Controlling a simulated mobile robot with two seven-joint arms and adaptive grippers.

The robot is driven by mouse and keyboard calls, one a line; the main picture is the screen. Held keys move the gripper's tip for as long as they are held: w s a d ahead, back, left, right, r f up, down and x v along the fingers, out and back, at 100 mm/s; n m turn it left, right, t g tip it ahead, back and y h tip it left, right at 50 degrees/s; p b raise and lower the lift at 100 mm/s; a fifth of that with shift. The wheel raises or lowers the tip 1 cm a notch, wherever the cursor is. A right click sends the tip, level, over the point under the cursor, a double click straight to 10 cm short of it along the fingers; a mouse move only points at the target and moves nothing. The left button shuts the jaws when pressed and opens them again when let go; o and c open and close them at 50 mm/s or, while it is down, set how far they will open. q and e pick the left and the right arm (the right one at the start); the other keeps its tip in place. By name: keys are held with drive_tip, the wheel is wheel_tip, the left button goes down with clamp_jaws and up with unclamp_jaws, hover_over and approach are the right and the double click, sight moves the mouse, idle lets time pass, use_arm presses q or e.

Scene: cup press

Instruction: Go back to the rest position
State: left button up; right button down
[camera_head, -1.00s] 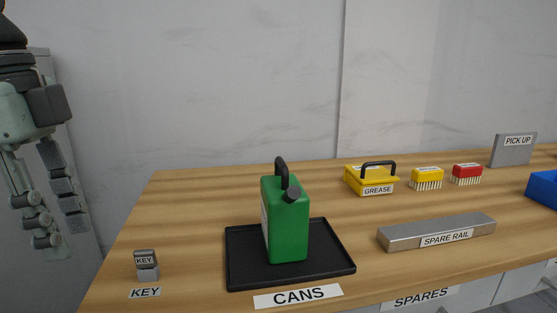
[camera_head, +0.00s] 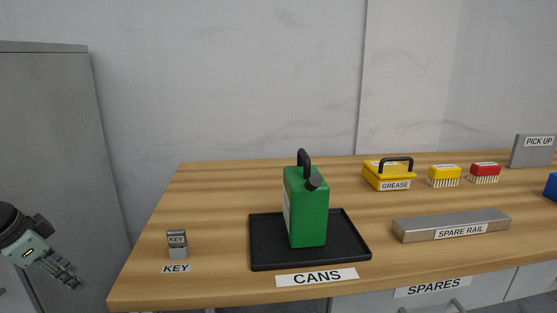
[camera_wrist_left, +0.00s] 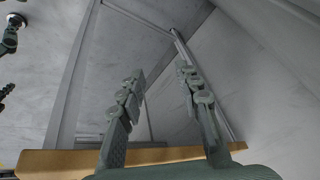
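My left gripper (camera_head: 66,272) is at the left edge of the head view, left of the table and clear of it. The left wrist view shows its two fingers (camera_wrist_left: 160,90) spread apart with nothing between them. My right gripper is not visible in the head view. A green can (camera_head: 307,207) with a black handle stands upright on a black tray (camera_head: 262,258) behind the CANS label. A small grey block marked KEY (camera_head: 177,244) stands on the table at the front left.
The wooden table (camera_head: 215,190) also holds a yellow GREASE box (camera_head: 388,177), a yellow brush (camera_head: 444,174), a red brush (camera_head: 485,170), a metal spare rail (camera_head: 450,226) and a grey PICK UP sign (camera_head: 531,152). A blue bin (camera_head: 551,186) shows at right. A grey cabinet (camera_head: 50,150) stands at left.

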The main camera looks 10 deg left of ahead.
use_arm(q)
drive_tip(key=s+f+n+g+y, duration=0.15)
drive_tip(key=s+f, duration=0.35)
drive_tip(key=f, duration=1)
drive_tip(key=s+f+n, duration=0.3)
drive_tip(key=s+f, duration=0.2)
drive_tip(key=f, duration=1.1)
drive_tip(key=s+d+f, duration=0.5)
drive_tip(key=d+f, duration=0.3)
drive_tip(key=d, duration=0.2)
drive_tip(key=s+d+f, duration=0.6)
drive_tip(key=d+f, duration=0.2)
drive_tip(key=d, duration=0.2)
drive_tip(key=shift+s+g+y, duration=0.25)
drive_tip(key=shift+g+y, duration=0.1)
drive_tip(key=shift+g, duration=0.1)
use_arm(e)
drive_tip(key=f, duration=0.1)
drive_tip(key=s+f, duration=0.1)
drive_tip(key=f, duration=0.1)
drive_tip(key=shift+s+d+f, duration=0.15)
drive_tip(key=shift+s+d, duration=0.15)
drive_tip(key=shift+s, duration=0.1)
